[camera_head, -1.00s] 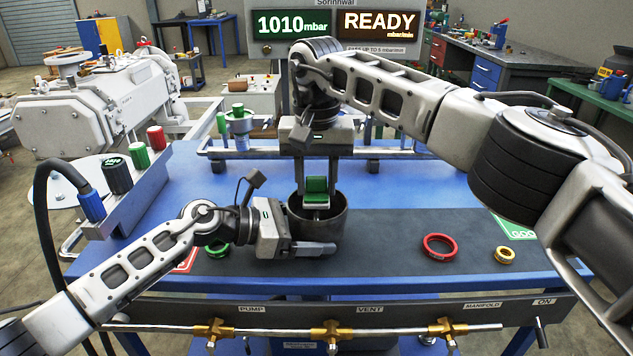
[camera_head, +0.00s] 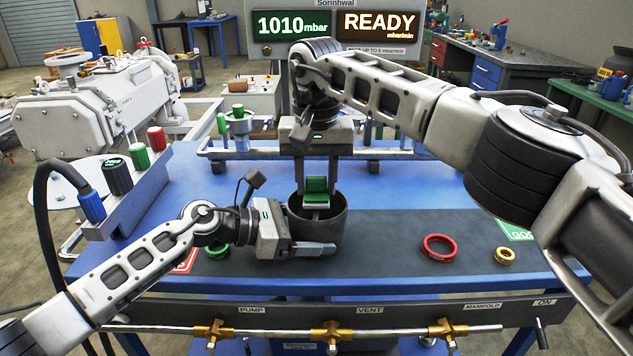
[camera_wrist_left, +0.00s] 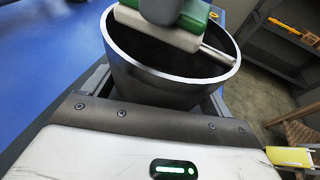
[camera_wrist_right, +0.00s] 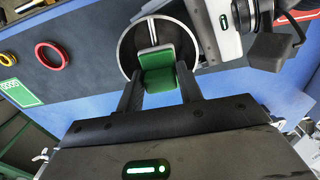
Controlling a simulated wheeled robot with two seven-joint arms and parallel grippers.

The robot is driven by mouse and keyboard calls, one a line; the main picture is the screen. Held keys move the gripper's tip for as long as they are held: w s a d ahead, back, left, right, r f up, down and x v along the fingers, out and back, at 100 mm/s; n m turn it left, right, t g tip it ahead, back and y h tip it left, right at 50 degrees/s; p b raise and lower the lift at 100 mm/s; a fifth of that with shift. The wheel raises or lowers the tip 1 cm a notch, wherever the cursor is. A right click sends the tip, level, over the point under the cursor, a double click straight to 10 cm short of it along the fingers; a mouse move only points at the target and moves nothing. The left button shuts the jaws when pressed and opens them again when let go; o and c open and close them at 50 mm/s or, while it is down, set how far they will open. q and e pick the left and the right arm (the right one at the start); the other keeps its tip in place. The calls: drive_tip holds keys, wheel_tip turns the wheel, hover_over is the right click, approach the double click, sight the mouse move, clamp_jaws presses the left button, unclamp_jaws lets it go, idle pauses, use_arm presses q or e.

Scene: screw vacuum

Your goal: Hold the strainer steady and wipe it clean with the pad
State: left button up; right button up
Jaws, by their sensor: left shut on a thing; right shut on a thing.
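The strainer (camera_head: 334,226) is a dark, round, open-topped metal cup on the dark mat. My left gripper (camera_head: 312,248) is shut on its wall, one finger along the near side; the cup also shows in the left wrist view (camera_wrist_left: 165,82). My right gripper (camera_head: 316,178) points straight down over the cup, shut on the pad (camera_head: 316,198), a green block with a pale underside. The pad is at the cup's mouth, partly inside, in the left wrist view (camera_wrist_left: 158,30) and the right wrist view (camera_wrist_right: 158,75). Whether it touches the inner wall is hidden.
A red ring (camera_head: 439,247) and a small brass ring (camera_head: 504,256) lie on the mat at right. A green ring (camera_head: 217,251) lies behind my left arm. A rack with coloured caps (camera_head: 138,157) stands at the left edge. The mat between cup and red ring is clear.

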use_arm(q)
drive_tip(key=shift+r, duration=0.1)
use_arm(e)
drive_tip(key=shift+s, duration=1.1)
drive_tip(key=shift+w, duration=1.1)
drive_tip(key=shift+w+r, duration=0.15)
drive_tip(key=shift+r, duration=4)
use_arm(q)
drive_tip(key=o, duration=0.6)
